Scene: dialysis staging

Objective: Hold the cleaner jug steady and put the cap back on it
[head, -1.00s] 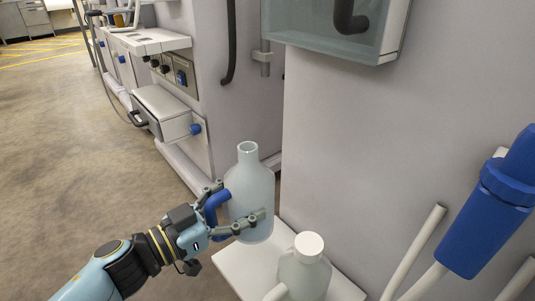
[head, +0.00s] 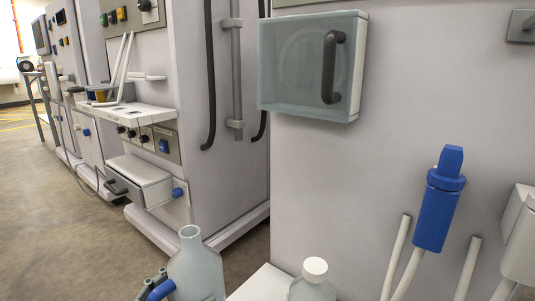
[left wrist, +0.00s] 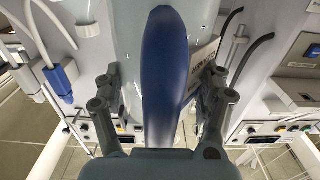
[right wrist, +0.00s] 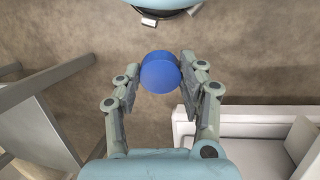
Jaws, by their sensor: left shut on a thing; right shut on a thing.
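The cleaner jug (head: 197,268) is a translucent pale bottle with an open, uncapped neck, at the bottom of the head view. Its blue handle (left wrist: 167,70) fills the middle of the left wrist view. My left gripper (head: 160,287) is shut on this handle, one finger on each side; the jug looks upright. The cap (right wrist: 160,72) is a blue disc in the right wrist view. My right gripper (right wrist: 160,82) is shut on it, with the fingertips at its left and right sides. The right gripper is outside the head view. The jug's base is cut off there.
A second jug with a white cap (head: 315,269) stands right of the cleaner jug, by a white ledge (head: 262,284). Machine cabinets (head: 240,110) stand behind. A blue connector (head: 436,210) and white tubes are at the right. Open floor (head: 50,210) lies at the left.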

